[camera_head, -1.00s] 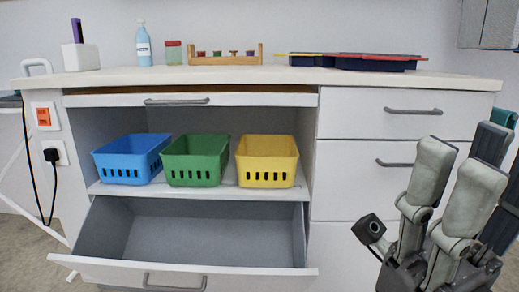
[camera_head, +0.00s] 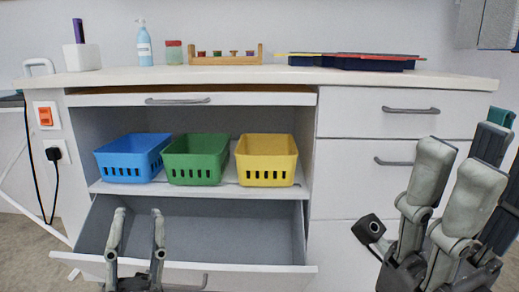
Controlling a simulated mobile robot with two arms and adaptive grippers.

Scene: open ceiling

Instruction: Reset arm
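My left gripper (camera_head: 138,212) shows at the lower left, in front of the pulled-out lower drawer (camera_head: 240,228). Its two grey fingers point up and stand well apart, with nothing between them. Its base is cut off by the bottom edge. My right gripper (camera_head: 458,155) is large and close at the lower right, in front of the right-hand drawers. Its two pale fingers point up with a gap between them, and I see nothing held.
Blue (camera_head: 130,160), green (camera_head: 195,163) and yellow (camera_head: 266,163) baskets stand on the cabinet shelf. The countertop (camera_head: 230,76) holds a blue bottle (camera_head: 144,46), a jar, a wooden rack (camera_head: 225,57) and dark trays (camera_head: 370,62). The tilted drawer juts out below the shelf.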

